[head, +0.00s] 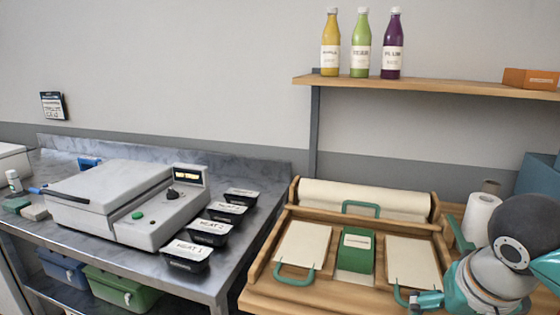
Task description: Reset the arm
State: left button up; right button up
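My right arm (483,277) comes in at the lower right corner, in front of the right end of the wooden station. A small teal and dark part (427,300) at its left end lies by the lower edge of the picture, close to the green handle of the right paper stack. It looks like part of my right gripper, but it is too small and cut off to tell whether it is open or shut. I see nothing held in it. My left arm and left gripper are not in view.
A wooden station (270,296) holds a paper roll (365,197), paper stacks and a green box (356,252). Left, a steel table (262,190) carries a grey sealing machine (120,200) and several black trays (187,255). A shelf (430,87) holds three bottles. A white roll (480,217) stands behind my arm.

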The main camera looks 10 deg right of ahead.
jog(key=w+a+f+n+g+y+p, duration=0.15)
jog(key=w+a+f, duration=0.35)
jog(key=f, duration=0.5)
jog(key=w+a+f+n+y+p, duration=0.1)
jog(key=w+a+f+n+y, duration=0.15)
jog(key=a+f, duration=0.6)
pick_arm(q)
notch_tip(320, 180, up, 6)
jog(key=p, duration=0.3)
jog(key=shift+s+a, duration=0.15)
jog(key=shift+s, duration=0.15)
pick_arm(e)
jog(key=s+a+f, duration=0.2)
jog(key=s+f, duration=0.2)
jog(key=f, duration=0.4)
jog(key=s+a+f+g+y, duration=0.1)
jog(key=s+f, duration=0.3)
jog(key=f, duration=0.4)
jog(key=s+a+f+y, duration=0.1)
jog(key=s+a+f, duration=0.1)
jog(key=s+f, duration=0.3)
notch_tip(320, 180, down, 3)
jog(key=shift+a+f+g, duration=0.15)
jog(key=shift+a+g, duration=0.2)
